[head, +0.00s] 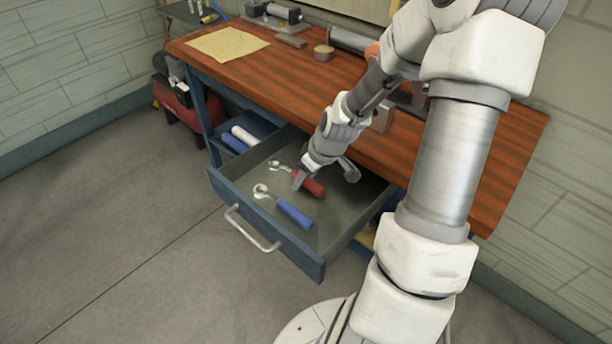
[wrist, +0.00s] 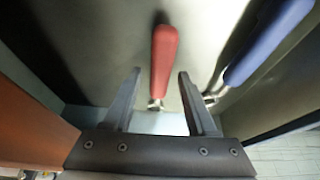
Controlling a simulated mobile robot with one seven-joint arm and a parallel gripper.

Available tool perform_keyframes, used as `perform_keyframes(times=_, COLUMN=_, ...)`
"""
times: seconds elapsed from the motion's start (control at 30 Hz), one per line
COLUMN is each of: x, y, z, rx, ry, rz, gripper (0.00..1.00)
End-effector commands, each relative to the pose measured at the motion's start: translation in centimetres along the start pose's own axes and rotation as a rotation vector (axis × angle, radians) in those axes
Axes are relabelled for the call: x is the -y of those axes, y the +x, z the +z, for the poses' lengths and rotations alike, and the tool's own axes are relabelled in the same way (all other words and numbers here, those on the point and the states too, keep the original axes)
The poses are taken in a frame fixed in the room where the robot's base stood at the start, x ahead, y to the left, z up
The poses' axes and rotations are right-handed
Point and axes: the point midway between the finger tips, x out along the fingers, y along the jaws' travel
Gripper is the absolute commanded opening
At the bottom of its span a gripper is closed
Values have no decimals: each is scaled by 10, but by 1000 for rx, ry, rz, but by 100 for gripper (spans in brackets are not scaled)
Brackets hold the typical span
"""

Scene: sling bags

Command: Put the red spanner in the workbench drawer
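The workbench drawer (head: 335,240) is pulled open below the wooden bench top. The red spanner (head: 309,184) appears to lie inside it, with its metal head toward the back left. My gripper (head: 325,178) is inside the drawer opening, over the red spanner and partly covering it. In the wrist view the red handle (wrist: 163,55) lies beyond and between my two spread fingers (wrist: 160,74), with a clear gap on each side. The fingers are open and hold nothing. I cannot tell how high they are above the drawer floor.
A blue spanner (head: 293,213) lies in the drawer nearer its front; its handle (wrist: 265,45) is right of my fingers in the wrist view. A shelf (head: 262,127) left of the drawer holds blue and white items. The bench top (head: 300,90) overhangs behind the drawer.

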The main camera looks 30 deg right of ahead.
Motion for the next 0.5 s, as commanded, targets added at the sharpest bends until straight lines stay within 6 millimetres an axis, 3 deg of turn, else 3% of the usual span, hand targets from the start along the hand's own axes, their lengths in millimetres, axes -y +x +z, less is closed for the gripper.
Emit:
perform_keyframes(times=0.3, x=0, y=-2, z=-1, rx=0, ry=0, rz=1, gripper=59)
perform_keyframes(times=0.5, x=-1, y=-25, z=-2, rx=-1, ry=2, rz=2, gripper=59)
